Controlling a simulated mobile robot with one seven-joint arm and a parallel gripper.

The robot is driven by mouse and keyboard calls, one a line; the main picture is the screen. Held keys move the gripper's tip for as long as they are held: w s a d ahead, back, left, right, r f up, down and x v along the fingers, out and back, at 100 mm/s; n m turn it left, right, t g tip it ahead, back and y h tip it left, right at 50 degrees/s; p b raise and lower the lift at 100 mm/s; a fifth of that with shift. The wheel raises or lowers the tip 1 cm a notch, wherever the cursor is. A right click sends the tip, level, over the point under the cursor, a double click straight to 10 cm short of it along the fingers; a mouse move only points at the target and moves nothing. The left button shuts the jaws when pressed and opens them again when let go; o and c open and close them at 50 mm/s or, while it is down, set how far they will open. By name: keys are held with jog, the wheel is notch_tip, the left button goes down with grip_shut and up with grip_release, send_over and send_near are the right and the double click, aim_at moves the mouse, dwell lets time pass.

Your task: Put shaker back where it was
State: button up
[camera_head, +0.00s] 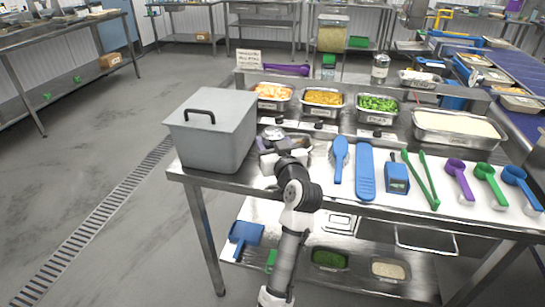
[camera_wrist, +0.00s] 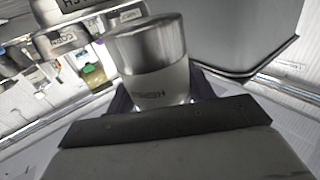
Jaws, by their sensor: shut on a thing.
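The shaker (camera_wrist: 148,62) is a cylinder with a bare metal upper part and a white, lettered lower band. My gripper (camera_wrist: 155,100) is shut around its lower part in the wrist view. In the head view my gripper (camera_head: 280,150) is over the left part of the metal worktable (camera_head: 240,181), just right of the big grey lidded container. The arm and wrist largely hide the shaker there. Whether its base touches the table cannot be told.
The grey lidded container (camera_head: 212,130) stands close on the left. Food pans, including orange pieces (camera_head: 272,91) and green pieces (camera_head: 378,104), line the back. Another metal canister (camera_head: 380,68) stands on the rear shelf.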

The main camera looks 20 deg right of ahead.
jog(key=shift+f, duration=2.65)
jog(key=shift+f, duration=0.2)
jog(key=o, duration=1)
jog(key=shift+r, duration=0.1)
jog(key=shift+r, duration=0.1)
jog(key=s+b, duration=0.2)
jog(key=s, duration=1)
jog(key=shift+a+b, duration=0.2)
jog(key=shift+b, duration=0.1)
